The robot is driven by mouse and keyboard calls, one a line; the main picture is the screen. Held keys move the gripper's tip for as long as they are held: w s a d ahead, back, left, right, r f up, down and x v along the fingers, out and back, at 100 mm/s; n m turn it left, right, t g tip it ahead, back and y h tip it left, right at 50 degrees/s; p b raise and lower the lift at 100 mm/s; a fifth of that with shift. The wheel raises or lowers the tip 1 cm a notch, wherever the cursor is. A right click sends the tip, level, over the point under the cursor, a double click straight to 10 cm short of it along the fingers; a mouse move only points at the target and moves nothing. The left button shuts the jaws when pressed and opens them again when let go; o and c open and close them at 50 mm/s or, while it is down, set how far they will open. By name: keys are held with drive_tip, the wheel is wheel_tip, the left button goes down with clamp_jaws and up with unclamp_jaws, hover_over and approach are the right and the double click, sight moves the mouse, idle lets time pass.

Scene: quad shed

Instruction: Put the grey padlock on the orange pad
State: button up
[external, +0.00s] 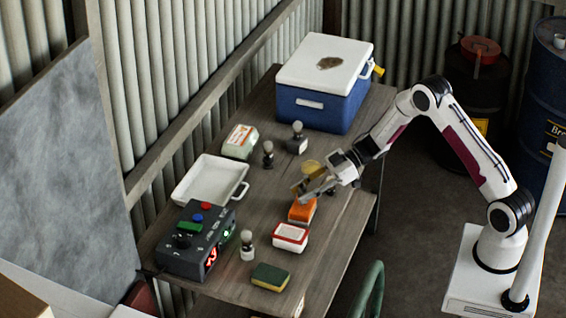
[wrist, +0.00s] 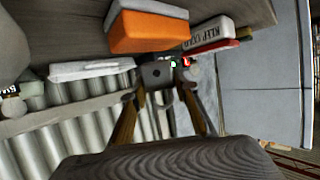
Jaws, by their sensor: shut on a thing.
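The orange pad (external: 302,212) is a small block on the bench, near its right edge in the external view. It also shows in the wrist view (wrist: 150,33), with a pale layer on one side. My gripper (external: 304,192) is just above and behind the pad. In the wrist view my gripper's (wrist: 160,88) two tan fingers are shut on the grey padlock (wrist: 156,74), whose body and curved shackle show between them. The padlock appears close to the pad; I cannot tell whether they touch. In the external view the padlock is hard to make out.
A red-and-white box (external: 291,236) stands just in front of the pad. A green-and-yellow sponge (external: 270,276), a white-handled brush (external: 247,246), a control box (external: 196,240) and a white tray (external: 188,190) stand nearby. A blue cooler (external: 310,108) stands at the back.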

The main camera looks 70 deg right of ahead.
drive_tip(key=shift+f, duration=0.85)
drive_tip(key=shift+f, duration=0.15)
drive_tip(key=o, duration=1.2)
drive_tip(key=shift+s+d+r, duration=0.1)
drive_tip(key=shift+r, duration=0.1)
drive_tip(key=v, duration=1.1)
drive_tip(key=shift+s+d, duration=0.3)
drive_tip(key=shift+r, duration=0.1)
